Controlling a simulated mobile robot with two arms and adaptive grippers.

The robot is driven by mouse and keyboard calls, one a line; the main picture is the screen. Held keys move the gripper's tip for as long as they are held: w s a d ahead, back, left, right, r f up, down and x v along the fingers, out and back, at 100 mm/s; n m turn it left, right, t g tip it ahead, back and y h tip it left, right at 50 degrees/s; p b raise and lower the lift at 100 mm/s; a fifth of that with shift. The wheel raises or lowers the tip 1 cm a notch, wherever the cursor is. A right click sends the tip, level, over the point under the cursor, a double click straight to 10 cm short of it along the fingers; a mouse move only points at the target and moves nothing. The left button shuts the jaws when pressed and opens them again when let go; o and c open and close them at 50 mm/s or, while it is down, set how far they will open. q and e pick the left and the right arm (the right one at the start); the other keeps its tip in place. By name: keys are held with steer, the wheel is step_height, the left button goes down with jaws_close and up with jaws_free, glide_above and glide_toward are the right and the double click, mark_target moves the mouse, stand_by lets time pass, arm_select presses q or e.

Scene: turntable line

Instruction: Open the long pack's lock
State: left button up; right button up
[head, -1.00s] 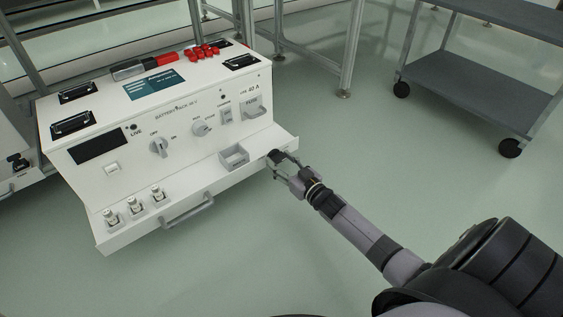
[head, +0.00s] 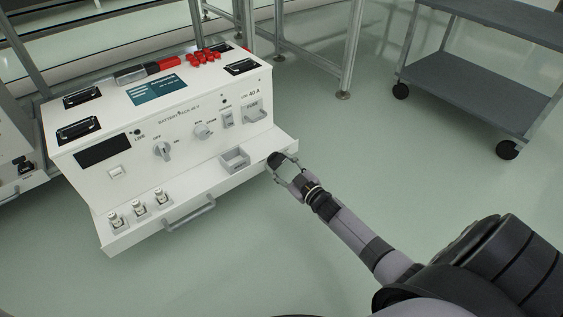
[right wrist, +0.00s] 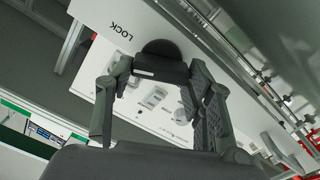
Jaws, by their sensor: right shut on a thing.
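The long white battery pack (head: 65,152) stands at the left in the head view. Its lock is a dark round knob (head: 274,159) at the right end of the front ledge. In the right wrist view, the knob (right wrist: 162,48) is black, beside the printed word LOCK. My right gripper (head: 283,162) is shut on the lock knob, one finger on each side of it. The fingers hide part of the knob, and I cannot tell its exact setting. My left gripper is not in view.
The pack's front carries a grey handle (head: 189,214), a small open holder (head: 235,160), a rotary switch (head: 163,150) and several small connectors. A grey shelf cart (head: 475,95) stands at the right back. The floor between pack and cart is clear.

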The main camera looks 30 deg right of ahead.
steer(key=n, duration=0.3)
steer(key=shift+a+p, duration=0.1)
steer(key=shift+p, duration=0.25)
steer(key=n, duration=0.3)
steer(key=shift+f+n, duration=0.1)
steer(key=shift+n, duration=0.2)
steer(key=n, duration=0.3)
steer(key=shift+f, duration=0.1)
steer(key=shift+a+n+b, duration=0.1)
steer(key=shift+n+b, duration=0.2)
steer(key=shift+n, duration=1.4)
steer(key=o, duration=1.2)
steer(key=shift+c, duration=0.2)
steer(key=s+d, duration=0.1)
steer(key=s, duration=1.1)
